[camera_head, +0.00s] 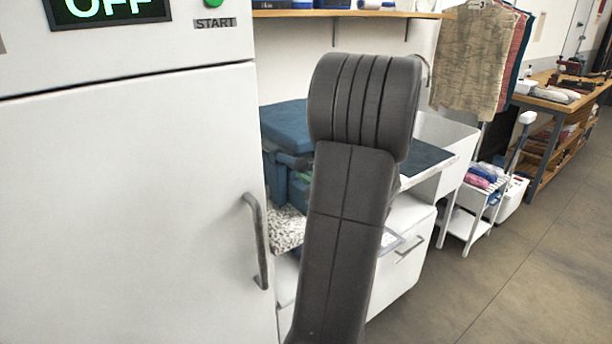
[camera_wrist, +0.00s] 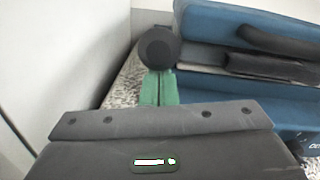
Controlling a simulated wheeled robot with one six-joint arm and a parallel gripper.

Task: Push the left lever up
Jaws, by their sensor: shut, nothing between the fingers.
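A dark round knob (camera_wrist: 158,48), which looks like the end of the left lever, stands at the left side of a blue machine (camera_wrist: 210,45) in the wrist view. My gripper (camera_wrist: 158,75) has green fingers, shut together and empty. The fingertips are just below the knob in the picture; I cannot tell whether they touch it. The lever's shaft is hidden behind the knob. In the head view the blue machine (camera_head: 288,125) is on the counter, partly hidden by my arm. A bit of green shows beside my arm there. I cannot make out a second lever.
A tall white cabinet (camera_head: 130,200) with a grey handle (camera_head: 257,240) stands close on the left. The speckled counter (camera_head: 288,228) is beneath the machine. A wooden shelf (camera_head: 345,14) runs above. Clothes (camera_head: 475,55) hang to the right. Open floor (camera_head: 520,260) lies at the right.

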